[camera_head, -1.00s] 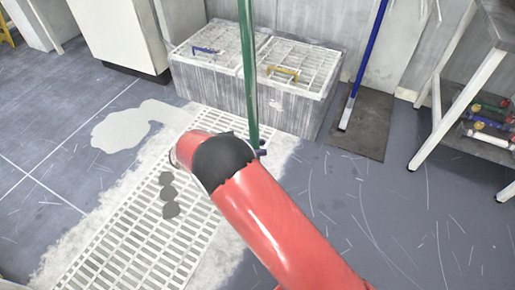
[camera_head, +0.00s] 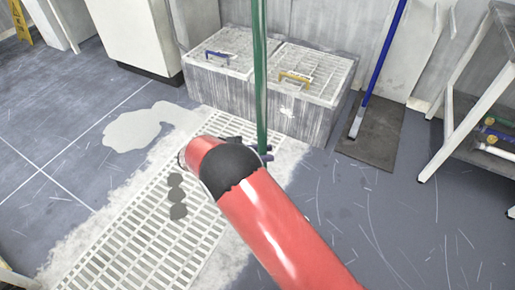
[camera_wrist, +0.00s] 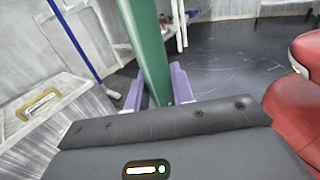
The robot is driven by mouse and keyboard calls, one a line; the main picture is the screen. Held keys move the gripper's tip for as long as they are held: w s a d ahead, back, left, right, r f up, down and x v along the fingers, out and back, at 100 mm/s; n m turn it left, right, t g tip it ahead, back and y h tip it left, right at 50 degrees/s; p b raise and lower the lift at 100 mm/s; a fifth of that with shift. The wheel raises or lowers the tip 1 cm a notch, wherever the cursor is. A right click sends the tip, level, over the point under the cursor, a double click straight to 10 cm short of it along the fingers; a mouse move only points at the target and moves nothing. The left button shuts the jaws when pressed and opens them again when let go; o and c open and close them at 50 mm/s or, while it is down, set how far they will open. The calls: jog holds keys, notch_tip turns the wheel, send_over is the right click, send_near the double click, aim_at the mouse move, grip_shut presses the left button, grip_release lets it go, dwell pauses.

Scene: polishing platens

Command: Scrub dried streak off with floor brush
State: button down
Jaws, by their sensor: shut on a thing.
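A green pole (camera_head: 260,60), apparently the floor brush's handle, stands nearly upright in my gripper (camera_head: 262,152). In the wrist view the purple fingers (camera_wrist: 160,88) are shut on the green pole (camera_wrist: 145,40), one on each side. The brush's head is hidden behind my arm or out of view. A row of dark grey blotches (camera_head: 177,196) lies on the white floor grating (camera_head: 130,250), left of my gripper. A pale grey patch (camera_head: 135,128) lies on the floor farther back. I cannot tell which mark is the dried streak.
A lidded crate (camera_head: 255,105) with blue and yellow handles stands just behind the pole. A blue-handled tool (camera_head: 383,52) stands on a dark mat (camera_head: 375,140) at right. A metal rack (camera_head: 466,90) stands far right. The blue floor (camera_head: 60,120) at left is mostly clear.

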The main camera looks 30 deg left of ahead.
jog(key=shift+d+r, duration=0.25)
jog(key=shift+d, duration=0.45)
jog(key=shift+d+f+p, duration=0.15)
jog(key=shift+d+p, duration=0.35)
jog(key=shift+d, duration=0.4)
jog(key=shift+d+f+p, duration=0.1)
jog(key=shift+d+p, duration=0.35)
jog(key=shift+d, duration=0.45)
jog(key=shift+s+d+r+p, duration=0.15)
jog(key=shift+d+p, duration=0.7)
jog(key=shift+d, duration=1)
